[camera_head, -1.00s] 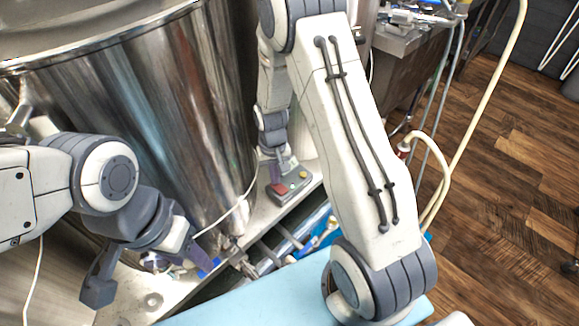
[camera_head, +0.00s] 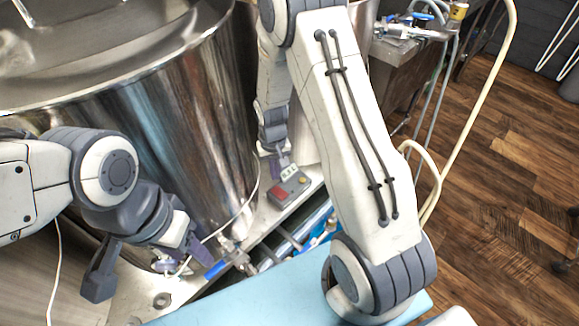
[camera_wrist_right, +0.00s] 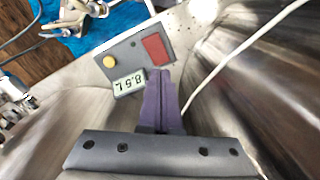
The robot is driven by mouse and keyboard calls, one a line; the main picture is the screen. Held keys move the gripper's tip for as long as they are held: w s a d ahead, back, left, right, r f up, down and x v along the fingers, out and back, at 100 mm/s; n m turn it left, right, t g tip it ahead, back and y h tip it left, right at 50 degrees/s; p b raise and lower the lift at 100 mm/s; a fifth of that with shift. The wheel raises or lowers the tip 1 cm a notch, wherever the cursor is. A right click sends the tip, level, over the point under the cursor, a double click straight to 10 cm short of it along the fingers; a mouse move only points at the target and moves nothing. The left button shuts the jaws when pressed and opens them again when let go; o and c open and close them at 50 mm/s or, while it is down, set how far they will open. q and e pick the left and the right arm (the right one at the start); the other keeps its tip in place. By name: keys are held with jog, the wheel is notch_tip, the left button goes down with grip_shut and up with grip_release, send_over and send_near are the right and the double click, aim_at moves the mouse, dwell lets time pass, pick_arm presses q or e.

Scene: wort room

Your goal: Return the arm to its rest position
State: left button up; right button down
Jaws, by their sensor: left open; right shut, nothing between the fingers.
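My right arm crosses the middle of the head view. Its gripper (camera_head: 283,161) is small there, just above a grey control box (camera_head: 290,190). In the right wrist view its purple fingers (camera_wrist_right: 160,102) are together with nothing between them. My left gripper (camera_head: 150,262) is open and empty at the lower left, in front of the steel tank's base.
A large steel tank (camera_head: 170,110) fills the left and back. A valve with a blue handle (camera_head: 216,270) is close to the left gripper's right finger. A light blue surface (camera_head: 260,295) lies at the front. Hoses (camera_head: 480,110) hang at right above open wooden floor (camera_head: 500,220).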

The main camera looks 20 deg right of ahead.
jog(key=shift+r, duration=0.1)
dwell(0.4)
jog(key=s+r+n+t, duration=0.1)
jog(key=s+r, duration=0.4)
jog(key=r, duration=0.3)
jog(key=s+r+n+t, duration=0.1)
jog(key=s+r+t, duration=0.1)
jog(key=s+r, duration=0.4)
jog(key=s+a+r+n+g+y, duration=0.1)
jog(key=s+a+r+n+g, duration=0.1)
jog(key=s+a+r+n, duration=0.35)
jog(key=s+a+r+n+g, duration=0.1)
jog(key=s+a+r+n, duration=0.1)
jog(key=s+a, duration=0.6)
notch_tip(320, 180, up, 13)
jog(key=p, duration=1.3)
jog(key=shift+w+a, duration=0.3)
jog(key=shift+w, duration=0.1)
